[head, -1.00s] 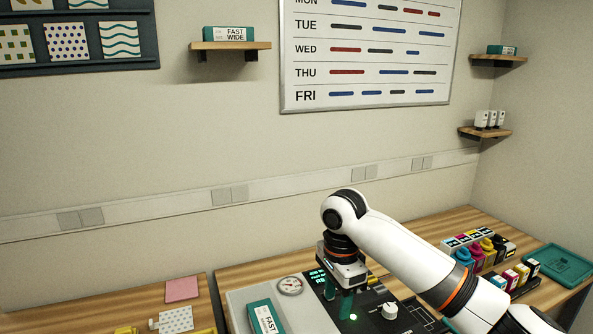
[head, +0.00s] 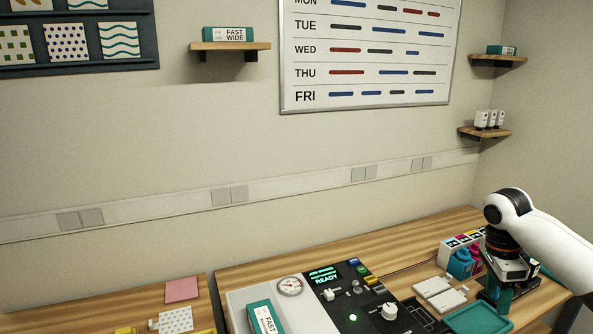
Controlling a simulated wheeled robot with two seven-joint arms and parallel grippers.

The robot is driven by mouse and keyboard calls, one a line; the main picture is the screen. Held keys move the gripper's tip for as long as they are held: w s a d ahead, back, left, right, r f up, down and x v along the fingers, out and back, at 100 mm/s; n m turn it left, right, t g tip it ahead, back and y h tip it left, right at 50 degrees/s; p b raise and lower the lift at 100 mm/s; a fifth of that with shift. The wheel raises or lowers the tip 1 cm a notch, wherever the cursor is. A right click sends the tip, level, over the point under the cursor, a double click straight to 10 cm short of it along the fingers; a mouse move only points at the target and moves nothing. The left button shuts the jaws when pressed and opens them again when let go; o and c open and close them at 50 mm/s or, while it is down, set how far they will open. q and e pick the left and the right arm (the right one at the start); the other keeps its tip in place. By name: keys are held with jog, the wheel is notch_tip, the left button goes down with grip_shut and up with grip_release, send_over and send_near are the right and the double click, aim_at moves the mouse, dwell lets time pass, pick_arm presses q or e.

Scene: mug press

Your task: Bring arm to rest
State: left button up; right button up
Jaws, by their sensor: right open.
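My right gripper (head: 497,298) is at the right of the head view, pointing down over the right end of the wooden table (head: 420,245). It is open. Nothing shows held in it, though my wrist hides part of the fingers. It is beside the ink bottles and a teal tray (head: 478,319). My left gripper is not in view. The press's control panel (head: 355,300) is uncovered; its screen (head: 323,275) reads READY and a green light is lit.
A teal FAST box (head: 265,316) lies on the press near a round gauge (head: 290,286). Blue and magenta ink bottles (head: 460,263) stand close behind my right gripper. Pale flat blocks (head: 438,291) lie left of it. A pink sheet (head: 181,289) lies on the left table.

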jog(key=s+d+f+n+t+h, duration=0.15)
jog(key=s+d+f+n, duration=0.3)
jog(key=d+f, duration=0.9)
jog(key=s+d+f+n+h, duration=0.2)
jog(key=s+d+f+n, duration=0.25)
jog(key=d+f, duration=0.85)
jog(key=s+d+f+n+h, duration=0.1)
jog(key=s+d+f+n, duration=0.4)
jog(key=s, duration=0.6)
jog(key=s+d+f+n+t+h, duration=0.1)
jog(key=s+d+f+n, duration=0.1)
jog(key=s+d+n, duration=0.6)
jog(key=s+d+f+n+h, duration=0.2)
jog(key=s+f+n, duration=0.2)
jog(key=s, duration=0.9)
jog(key=s+a+f+m+y, duration=0.1)
jog(key=s+a+f+y, duration=0.2)
jog(key=a+f, duration=0.9)
jog(key=s+a+f+m+y, duration=0.1)
jog(key=s+a+f+y, duration=0.1)
jog(key=a+f, duration=0.95)
jog(key=s+a+f+y, duration=0.1)
jog(key=a+y, duration=0.1)
jog(key=a, duration=1.5)
jog(key=s+a+f+m+y, duration=0.1)
jog(key=a+f+y, duration=0.1)
jog(key=a, duration=1.6)
jog(key=shift+s+a+m+g, duration=0.2)
jog(key=shift+m+g, duration=0.1)
jog(key=shift+g, duration=0.15)
